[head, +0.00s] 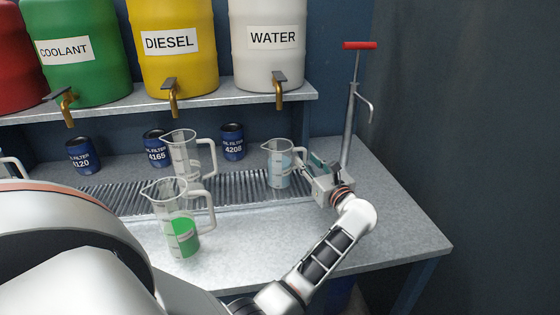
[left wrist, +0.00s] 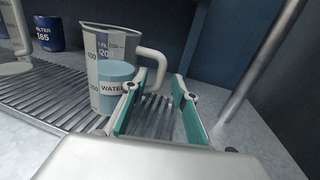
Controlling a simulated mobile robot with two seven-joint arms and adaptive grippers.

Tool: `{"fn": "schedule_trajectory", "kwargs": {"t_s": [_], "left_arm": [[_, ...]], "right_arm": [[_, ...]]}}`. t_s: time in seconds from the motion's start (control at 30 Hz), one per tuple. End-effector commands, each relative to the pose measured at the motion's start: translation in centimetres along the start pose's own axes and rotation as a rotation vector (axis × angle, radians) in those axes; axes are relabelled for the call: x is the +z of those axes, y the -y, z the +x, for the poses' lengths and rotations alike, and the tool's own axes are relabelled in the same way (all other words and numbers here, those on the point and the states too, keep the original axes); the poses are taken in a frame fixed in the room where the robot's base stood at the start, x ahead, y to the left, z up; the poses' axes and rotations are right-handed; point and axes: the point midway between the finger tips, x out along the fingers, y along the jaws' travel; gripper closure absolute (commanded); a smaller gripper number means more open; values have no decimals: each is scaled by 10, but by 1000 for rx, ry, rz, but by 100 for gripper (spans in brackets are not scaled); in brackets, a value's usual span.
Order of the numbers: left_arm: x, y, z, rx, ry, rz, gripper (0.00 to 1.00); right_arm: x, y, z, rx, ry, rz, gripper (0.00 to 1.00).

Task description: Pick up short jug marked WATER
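The short clear jug with pale blue liquid (head: 279,172) stands upright on the metal grate under the white WATER barrel. In the left wrist view the jug (left wrist: 98,72) shows part of a WATER mark, with its handle on the right. My left gripper (head: 312,166) is just right of the jug, at the handle side. In the left wrist view its teal-padded fingers (left wrist: 158,84) are apart. The handle's lower part shows around the gap between the fingertips; I cannot tell whether they touch. My right gripper is not in view.
A tall clear jug (head: 181,153) and a jug with green liquid (head: 168,200) stand to the left. Blue oil filter cans (head: 232,142) stand behind. A red-handled pump (head: 350,110) rises right of my gripper. The counter's front right (head: 395,225) is clear.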

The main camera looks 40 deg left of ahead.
Motion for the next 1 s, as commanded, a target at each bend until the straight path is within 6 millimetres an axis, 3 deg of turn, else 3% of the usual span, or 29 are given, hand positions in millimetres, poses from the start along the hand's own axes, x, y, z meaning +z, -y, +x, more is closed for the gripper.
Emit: {"fn": "schedule_trajectory", "kwargs": {"t_s": [0.23, 0.33, 1.0], "left_arm": [[-1, 0, 0, -1, -1, 1, 74], [-1, 0, 0, -1, -1, 1, 100], [9, 0, 0, -1, 2, -2, 100]], "right_arm": [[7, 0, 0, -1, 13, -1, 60], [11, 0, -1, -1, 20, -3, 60], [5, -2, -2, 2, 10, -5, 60]]}}
